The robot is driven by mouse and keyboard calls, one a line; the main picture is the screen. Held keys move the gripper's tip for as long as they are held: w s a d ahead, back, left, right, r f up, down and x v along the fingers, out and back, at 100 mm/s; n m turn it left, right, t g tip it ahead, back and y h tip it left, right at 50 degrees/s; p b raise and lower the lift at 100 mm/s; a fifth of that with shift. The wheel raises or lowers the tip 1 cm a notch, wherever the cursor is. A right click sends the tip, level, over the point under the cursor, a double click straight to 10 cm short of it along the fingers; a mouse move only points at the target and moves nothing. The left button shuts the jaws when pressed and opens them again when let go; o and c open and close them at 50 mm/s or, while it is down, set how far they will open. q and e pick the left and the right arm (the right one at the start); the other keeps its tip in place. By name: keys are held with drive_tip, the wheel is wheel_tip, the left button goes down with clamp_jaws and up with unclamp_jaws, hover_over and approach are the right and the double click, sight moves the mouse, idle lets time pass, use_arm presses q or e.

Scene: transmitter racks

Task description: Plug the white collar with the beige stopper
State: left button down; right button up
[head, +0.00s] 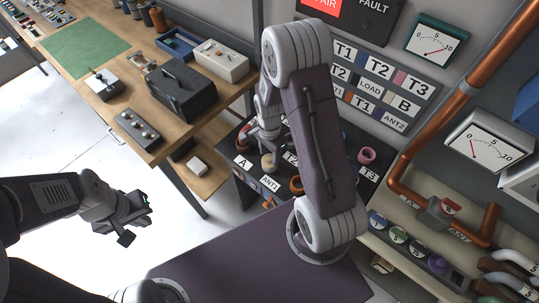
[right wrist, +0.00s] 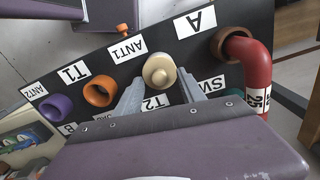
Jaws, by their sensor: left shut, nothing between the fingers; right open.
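The beige stopper (right wrist: 159,72) is on the dark labelled panel, seen nearly end-on in the right wrist view, by the T2 label. It also shows in the head view (head: 268,163). My right gripper (right wrist: 160,90) is open with its fingers on either side of the stopper; I cannot tell if they touch it. In the head view the right gripper (head: 265,135) is over the panel. I cannot make out the white collar in either view. My left gripper (head: 133,219) is shut and empty, over the floor at the left.
The panel also holds an orange collar (right wrist: 99,90), a purple collar (right wrist: 56,107), and a red elbow pipe (right wrist: 257,65) in a brown collar. A pink collar (head: 366,155) is near T3. A wooden bench (head: 140,75) with boxes stands at upper left. Copper pipes (head: 420,130) run at right.

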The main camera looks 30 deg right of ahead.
sight(269, 157)
wheel_tip(269, 157, up, 8)
drive_tip(key=shift+f, duration=0.1)
idle(0.7)
drive_tip(key=s+a+r+n+t, duration=0.1)
drive_tip(key=s+a+r+n, duration=0.2)
drive_tip(key=n, duration=1.1)
drive_tip(key=shift+s+a+n, duration=0.4)
drive_tip(key=shift+s+a, duration=0.55)
drive_tip(key=shift+s, duration=1.9)
